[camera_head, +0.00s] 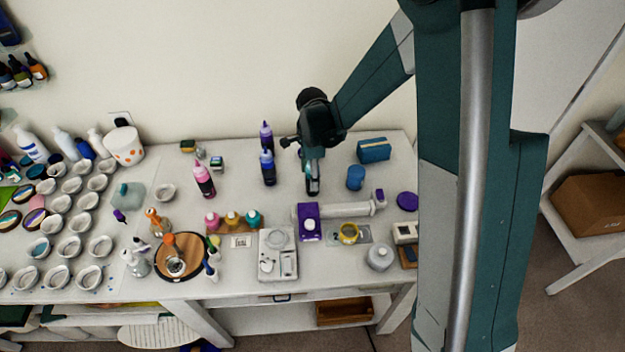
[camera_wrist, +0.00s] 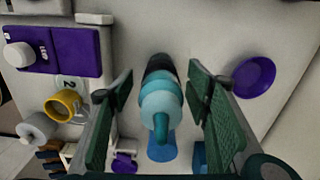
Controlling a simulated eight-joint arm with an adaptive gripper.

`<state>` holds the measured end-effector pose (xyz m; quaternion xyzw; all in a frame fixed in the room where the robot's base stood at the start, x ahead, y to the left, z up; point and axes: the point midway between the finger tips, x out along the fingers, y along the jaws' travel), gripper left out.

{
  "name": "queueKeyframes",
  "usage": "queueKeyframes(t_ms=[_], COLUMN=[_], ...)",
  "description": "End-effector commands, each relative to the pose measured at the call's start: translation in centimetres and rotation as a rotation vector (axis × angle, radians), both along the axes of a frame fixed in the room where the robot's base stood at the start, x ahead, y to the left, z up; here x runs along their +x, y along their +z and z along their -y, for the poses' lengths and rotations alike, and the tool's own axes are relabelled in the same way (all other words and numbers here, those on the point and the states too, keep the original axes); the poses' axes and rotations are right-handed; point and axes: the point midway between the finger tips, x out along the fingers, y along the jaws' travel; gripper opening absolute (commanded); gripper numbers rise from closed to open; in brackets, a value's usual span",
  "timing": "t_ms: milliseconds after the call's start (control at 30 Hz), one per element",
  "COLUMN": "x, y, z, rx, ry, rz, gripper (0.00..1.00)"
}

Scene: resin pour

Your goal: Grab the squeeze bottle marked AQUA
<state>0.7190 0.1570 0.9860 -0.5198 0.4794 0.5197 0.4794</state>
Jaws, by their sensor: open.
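A bottle with a pale teal cap and nozzle (camera_wrist: 160,105) shows in the wrist view, with a dark lower part beyond the cap. No lettering on it is readable. My gripper (camera_wrist: 161,84) is open, with one green-padded finger on each side of the bottle and gaps visible on both sides. In the head view my gripper (camera_head: 312,178) points down over the back middle of the table, and I cannot clearly make out the bottle there. A blue bottle (camera_head: 267,168), a purple bottle (camera_head: 266,136) and a pink bottle (camera_head: 203,181) stand to its left.
A purple disc (camera_head: 407,201) sits near the right edge. A purple-and-white device (camera_head: 308,222) and yellow cup (camera_head: 348,233) are in front. Many small cups crowd the left.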

Motion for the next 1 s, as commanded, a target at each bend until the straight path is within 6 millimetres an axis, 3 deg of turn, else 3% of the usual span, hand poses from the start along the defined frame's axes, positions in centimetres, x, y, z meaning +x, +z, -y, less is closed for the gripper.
queueKeyframes(t_ms=[400, 1000], x=[0.1, 0.1], y=[-3.3, -3.4], z=[0.1, 0.1], rx=[0.000, 0.000], ry=[0.000, 0.000], rz=[0.000, 0.000], gripper=[0.48, 0.48])
